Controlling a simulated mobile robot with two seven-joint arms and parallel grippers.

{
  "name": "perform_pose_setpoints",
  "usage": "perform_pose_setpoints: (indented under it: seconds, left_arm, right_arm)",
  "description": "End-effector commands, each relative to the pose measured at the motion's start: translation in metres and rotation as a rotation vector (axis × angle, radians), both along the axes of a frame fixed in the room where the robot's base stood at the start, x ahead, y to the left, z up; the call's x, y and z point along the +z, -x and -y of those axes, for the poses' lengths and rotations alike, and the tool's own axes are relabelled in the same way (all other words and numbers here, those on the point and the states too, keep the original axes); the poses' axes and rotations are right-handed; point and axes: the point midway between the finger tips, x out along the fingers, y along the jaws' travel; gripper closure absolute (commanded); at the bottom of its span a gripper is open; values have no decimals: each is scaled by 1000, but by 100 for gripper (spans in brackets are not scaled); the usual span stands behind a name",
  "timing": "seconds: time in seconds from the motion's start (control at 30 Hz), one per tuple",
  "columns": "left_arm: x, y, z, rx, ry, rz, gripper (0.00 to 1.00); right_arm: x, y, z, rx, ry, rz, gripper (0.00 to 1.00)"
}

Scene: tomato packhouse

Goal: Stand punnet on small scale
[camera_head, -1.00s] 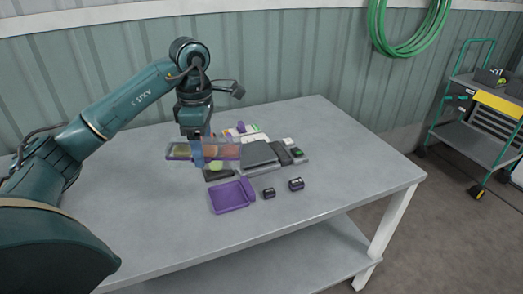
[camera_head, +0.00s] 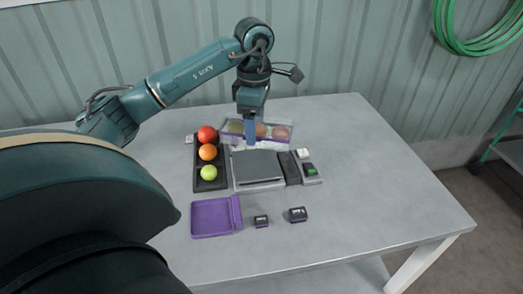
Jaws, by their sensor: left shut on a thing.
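The punnet (camera_head: 272,140) is a clear, purple-edged tray with greenish, orange and reddish tomatoes in a row. My left gripper (camera_head: 250,138) points down over its near side and is shut on it; the fingertips partly hide it. The punnet is beyond the back edge of the small scale (camera_head: 258,168) in the picture, and I cannot tell if it is raised. The scale has a flat dark grey plate, which looks empty, and a panel with a green display (camera_head: 310,170) to its right. My right gripper is not in view.
A black tray (camera_head: 222,181) with red, orange and green tomatoes lies left of the scale. An open purple tray (camera_head: 211,218) and two small dark blocks (camera_head: 261,221) (camera_head: 298,214) lie in front. The table's right side is clear.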

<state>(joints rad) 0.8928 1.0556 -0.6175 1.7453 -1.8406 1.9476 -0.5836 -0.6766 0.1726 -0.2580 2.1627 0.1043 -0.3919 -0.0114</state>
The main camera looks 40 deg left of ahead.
Motion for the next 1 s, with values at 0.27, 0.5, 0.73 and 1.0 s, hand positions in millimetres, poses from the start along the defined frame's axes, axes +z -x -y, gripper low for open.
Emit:
perform_pose_setpoints:
  seconds: [0.27, 0.5, 0.73, 1.0]
  left_arm:
    - [-38, 0, 0, 0, -1, 0, 64]
    - [-67, 1, 0, 1, -1, -3, 64]
    - [-75, 0, -1, 0, -1, 3, 64]
    - [-78, 0, 0, 0, 0, 1, 26]
  right_arm:
    - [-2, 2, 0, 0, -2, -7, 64]
    - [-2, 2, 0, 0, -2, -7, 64]
    - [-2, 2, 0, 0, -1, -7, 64]
    - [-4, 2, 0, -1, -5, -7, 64]
